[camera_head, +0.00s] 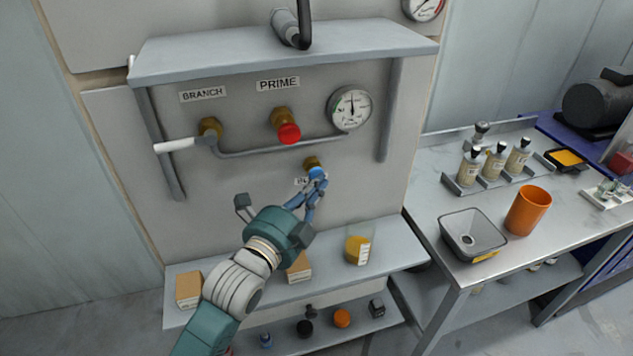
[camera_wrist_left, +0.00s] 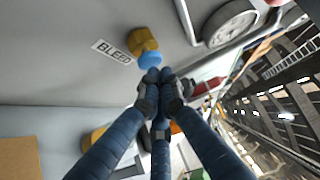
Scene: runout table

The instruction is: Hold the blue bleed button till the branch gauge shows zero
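The blue bleed button (camera_head: 317,173) sits on a brass fitting low on the wall panel. In the left wrist view the blue button (camera_wrist_left: 151,61) is partly hidden behind my fingers, beside the BLEED label (camera_wrist_left: 111,51). My left gripper (camera_head: 315,186) has its blue fingers drawn together, tips at the button; its tips (camera_wrist_left: 160,78) also show in the wrist view. I cannot tell whether they touch or press it. The round gauge (camera_head: 350,108) hangs at the panel's right, its dark needle pointing roughly upward; the numbers are too small to read. My right gripper is not in view.
A red PRIME knob (camera_head: 289,134) and a white-handled BRANCH lever (camera_head: 175,145) are above the button. A grey shelf (camera_head: 280,55) overhangs them. A side bench (camera_head: 415,205) at right carries bottles, a basin and an orange cup.

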